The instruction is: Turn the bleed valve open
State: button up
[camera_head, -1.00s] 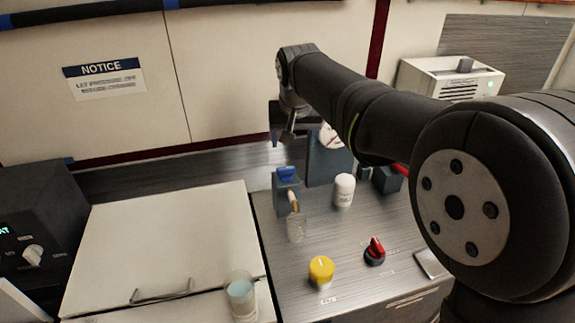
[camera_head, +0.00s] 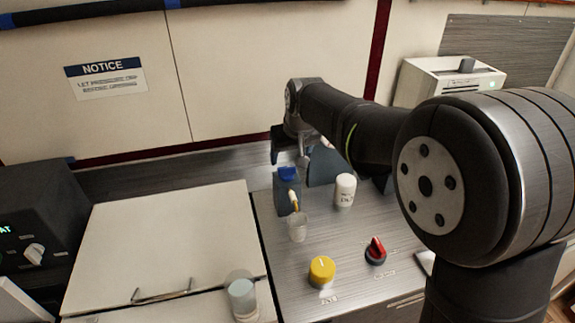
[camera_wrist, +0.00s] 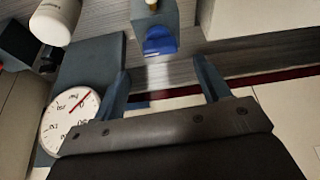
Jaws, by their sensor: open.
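A blue-grey block (camera_head: 282,197) with a bright blue handle (camera_head: 289,173) and a brass spout (camera_head: 294,204) stands on the counter. I cannot read a label naming it as the bleed valve. My gripper (camera_head: 289,158) is open and empty, just above and behind the handle. In the wrist view, the blue handle (camera_wrist: 160,40) lies ahead of the gap between my fingers (camera_wrist: 162,70), apart from them. A round gauge (camera_wrist: 68,118) with a red needle shows at left there; my arm mostly hides it in the head view.
A clear cup (camera_head: 298,229) stands below the spout. A white bottle (camera_head: 345,190) is close right of the block. A yellow knob (camera_head: 321,269) and a red knob (camera_head: 376,250) sit nearer the front.

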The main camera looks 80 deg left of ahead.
aim_at(287, 167)
jog(key=x, duration=0.6)
jog(key=c, duration=1)
jog(key=shift+o, duration=0.2)
jog(key=shift+m, duration=0.6)
jog(key=shift+c, duration=0.2)
jog(key=o, duration=1)
jog(key=shift+r, duration=0.1)
